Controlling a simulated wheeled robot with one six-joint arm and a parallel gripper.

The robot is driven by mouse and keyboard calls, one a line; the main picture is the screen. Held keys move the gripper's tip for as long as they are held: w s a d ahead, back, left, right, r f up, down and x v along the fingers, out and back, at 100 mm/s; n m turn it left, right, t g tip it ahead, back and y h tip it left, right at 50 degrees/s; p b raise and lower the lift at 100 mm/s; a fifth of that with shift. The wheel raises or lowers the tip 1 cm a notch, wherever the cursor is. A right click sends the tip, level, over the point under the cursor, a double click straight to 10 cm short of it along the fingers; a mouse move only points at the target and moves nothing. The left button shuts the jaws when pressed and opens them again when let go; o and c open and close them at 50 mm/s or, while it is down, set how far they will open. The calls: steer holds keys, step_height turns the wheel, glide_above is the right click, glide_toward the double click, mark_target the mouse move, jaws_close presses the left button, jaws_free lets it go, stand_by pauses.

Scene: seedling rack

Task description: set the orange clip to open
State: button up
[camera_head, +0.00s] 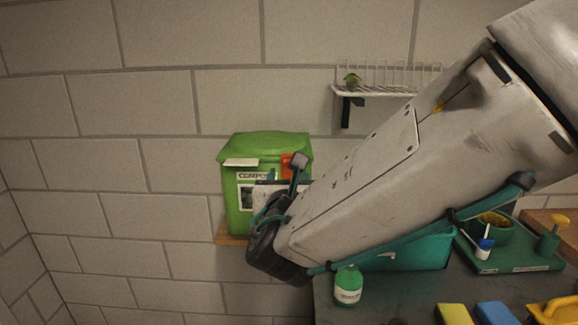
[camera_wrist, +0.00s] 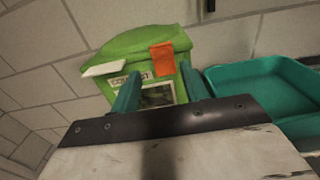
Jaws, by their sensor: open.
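The orange clip (camera_head: 287,165) is on the front upper edge of a green compost bin (camera_head: 232,208), right of the bin's middle. In the wrist view the orange clip (camera_wrist: 162,58) is a flat flap at the lid's edge, above the label. My gripper (camera_wrist: 161,84) is open. Its two teal fingers are apart in front of the bin, and the clip shows above and between them. No contact with the clip is visible. In the head view my arm hides the bin's lower right part and most of the gripper.
A white tab (camera_wrist: 103,68) sticks out from the bin's lid left of the clip. A teal tub (camera_wrist: 262,92) stands to the right. A green bottle (camera_head: 348,286) is on the dark counter (camera_head: 375,295). A wire rack (camera_head: 375,90) hangs on the wall above.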

steer(key=w, duration=0.6)
steer(key=shift+d, duration=0.2)
steer(key=c, duration=1)
